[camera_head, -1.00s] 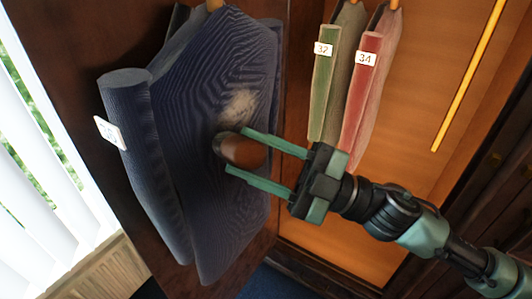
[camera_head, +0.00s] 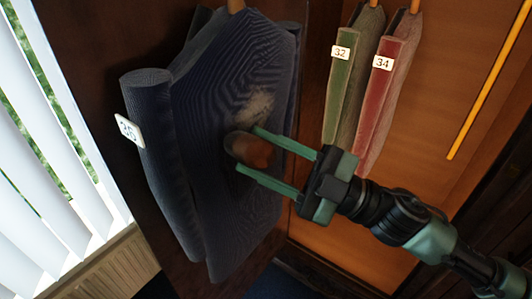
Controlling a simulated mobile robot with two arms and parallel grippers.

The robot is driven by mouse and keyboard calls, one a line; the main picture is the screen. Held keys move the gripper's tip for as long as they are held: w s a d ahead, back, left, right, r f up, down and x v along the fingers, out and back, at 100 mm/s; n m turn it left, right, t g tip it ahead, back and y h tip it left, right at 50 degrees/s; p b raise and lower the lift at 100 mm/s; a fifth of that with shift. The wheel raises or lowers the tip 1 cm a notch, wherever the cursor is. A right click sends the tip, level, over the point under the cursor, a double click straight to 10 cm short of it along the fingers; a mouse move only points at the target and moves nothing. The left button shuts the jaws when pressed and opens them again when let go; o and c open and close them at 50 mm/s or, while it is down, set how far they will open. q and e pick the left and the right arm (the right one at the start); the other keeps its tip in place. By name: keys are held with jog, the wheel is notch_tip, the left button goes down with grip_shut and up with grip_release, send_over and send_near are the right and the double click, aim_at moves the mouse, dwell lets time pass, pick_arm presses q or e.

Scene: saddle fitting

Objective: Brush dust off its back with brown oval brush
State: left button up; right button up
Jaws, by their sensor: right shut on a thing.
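A dark blue pinstriped jacket (camera_head: 205,100) hangs at the left with its back towards me. A pale dust patch (camera_head: 257,107) shows on its upper back. My right gripper (camera_head: 252,152) is shut on the brown oval brush (camera_head: 249,150), one finger on each side of it. The brush is at the jacket's back, just below the dust patch. I cannot tell if its bristles touch the cloth. A white tag marked 36 (camera_head: 129,130) is on the jacket's sleeve. My left gripper is not in view.
A green garment tagged 32 (camera_head: 340,90) and a red garment tagged 34 (camera_head: 380,100) hang to the right in the wooden wardrobe. An orange rod (camera_head: 490,80) stands farther right. A window with white blinds (camera_head: 50,150) is at the left, above a radiator (camera_head: 110,270).

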jog(key=shift+w+a+p, duration=0.4)
jog(key=shift+w+a, duration=0.2)
jog(key=shift+a, duration=0.2)
jog(key=shift+w+a+p, duration=0.35)
jog(key=shift+w+a, duration=0.2)
jog(key=shift+a, duration=0.25)
dwell(0.5)
